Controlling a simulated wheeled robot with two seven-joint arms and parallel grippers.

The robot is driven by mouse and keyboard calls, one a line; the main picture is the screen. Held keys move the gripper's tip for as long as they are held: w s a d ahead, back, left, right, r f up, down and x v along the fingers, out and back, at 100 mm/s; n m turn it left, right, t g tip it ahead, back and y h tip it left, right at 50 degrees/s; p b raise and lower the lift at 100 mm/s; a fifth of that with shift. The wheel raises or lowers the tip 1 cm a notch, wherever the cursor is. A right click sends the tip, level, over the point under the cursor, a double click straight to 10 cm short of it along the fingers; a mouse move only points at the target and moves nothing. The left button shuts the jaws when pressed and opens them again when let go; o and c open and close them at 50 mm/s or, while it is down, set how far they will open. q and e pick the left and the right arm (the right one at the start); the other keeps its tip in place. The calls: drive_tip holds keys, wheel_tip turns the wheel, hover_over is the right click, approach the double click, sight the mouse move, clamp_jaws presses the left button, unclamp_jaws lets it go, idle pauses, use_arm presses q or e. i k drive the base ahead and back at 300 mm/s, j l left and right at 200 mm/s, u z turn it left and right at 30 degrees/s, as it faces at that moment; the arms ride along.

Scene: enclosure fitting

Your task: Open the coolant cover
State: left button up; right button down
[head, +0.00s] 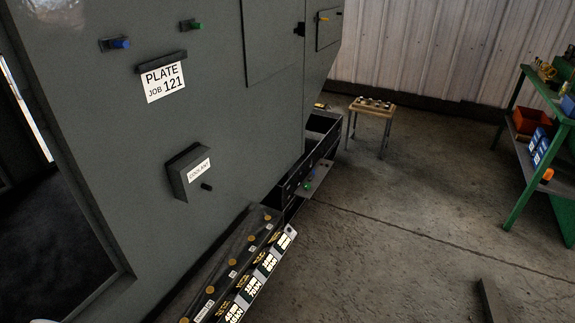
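The coolant cover (184,175) is a small dark grey box on the large grey machine wall, left of centre in the head view. It carries a white label reading COOLANT (199,170). It looks closed, with nothing visible inside it. A short dark knob (206,187) sticks out at its lower right; I cannot tell whether it is fixed to the cover or to the wall.
A PLATE JOB 121 card (164,82) hangs above, near blue (120,43) and green (196,25) knobs. A labelled rack (240,266) juts out below. A small wooden stool (374,108) and a green shelf (520,180) stand right. The concrete floor (400,220) between is mostly clear.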

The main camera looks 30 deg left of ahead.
sight(192, 172)
drive_tip(key=i+l+u, duration=0.2)
drive_tip(key=i, duration=0.25)
drive_tip(key=i+u, duration=0.2)
drive_tip(key=i, duration=0.3)
drive_tip(key=i+l+u, duration=0.15)
drive_tip(key=i, duration=0.25)
drive_tip(key=l, duration=0.1)
